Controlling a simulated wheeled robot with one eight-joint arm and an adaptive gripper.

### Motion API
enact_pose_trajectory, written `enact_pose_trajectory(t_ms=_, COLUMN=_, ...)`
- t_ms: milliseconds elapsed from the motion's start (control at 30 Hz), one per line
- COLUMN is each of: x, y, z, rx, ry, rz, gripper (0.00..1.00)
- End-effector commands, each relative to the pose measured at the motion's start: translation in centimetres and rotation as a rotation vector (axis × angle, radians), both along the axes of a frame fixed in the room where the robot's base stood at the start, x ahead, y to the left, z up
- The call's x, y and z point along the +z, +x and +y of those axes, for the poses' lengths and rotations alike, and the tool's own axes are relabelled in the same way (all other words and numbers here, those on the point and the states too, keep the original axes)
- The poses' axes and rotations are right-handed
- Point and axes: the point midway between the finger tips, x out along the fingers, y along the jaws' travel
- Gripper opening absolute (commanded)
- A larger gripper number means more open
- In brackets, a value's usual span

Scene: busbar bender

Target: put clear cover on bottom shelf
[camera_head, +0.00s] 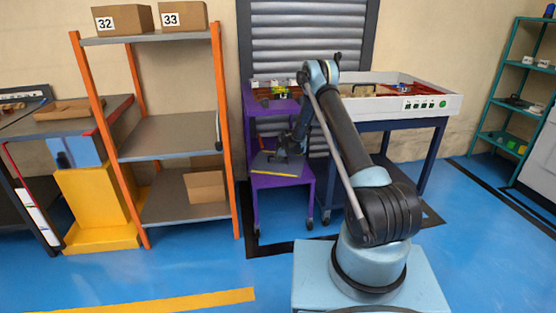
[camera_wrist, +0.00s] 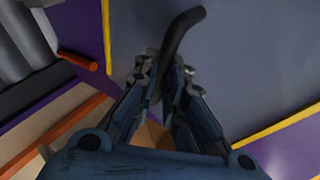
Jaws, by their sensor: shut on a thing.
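My gripper (camera_head: 290,152) reaches down to the lower shelf (camera_head: 270,181) of the purple cart. In the wrist view my gripper (camera_wrist: 168,85) is shut on a dark curved handle (camera_wrist: 183,32), which stands out past the fingertips.
The cart's top level (camera_head: 262,98) holds small coloured parts. An orange-and-grey rack (camera_head: 165,147) with boxes stands to the left. A white-topped workbench (camera_head: 405,95) stands close on the right. A shutter is behind. Blue floor is open in front.

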Motion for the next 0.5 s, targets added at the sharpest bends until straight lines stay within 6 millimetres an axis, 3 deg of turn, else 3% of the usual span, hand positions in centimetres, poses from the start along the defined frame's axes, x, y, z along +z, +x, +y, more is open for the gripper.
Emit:
enact_pose_trajectory(t_ms=33, x=0.03, y=0.01, z=-0.01, rx=0.0, ry=0.0, rz=0.0, gripper=0.0)
enact_pose_trajectory(t_ms=67, x=-0.02, y=0.0, z=-0.01, rx=0.0, ry=0.0, rz=0.0, gripper=0.15)
enact_pose_trajectory(t_ms=133, x=-0.02, y=0.0, z=-0.01, rx=0.0, ry=0.0, rz=0.0, gripper=0.31)
enact_pose_trajectory(t_ms=500, x=0.1, y=-0.05, z=-0.02, rx=0.0, ry=0.0, rz=0.0, gripper=0.31)
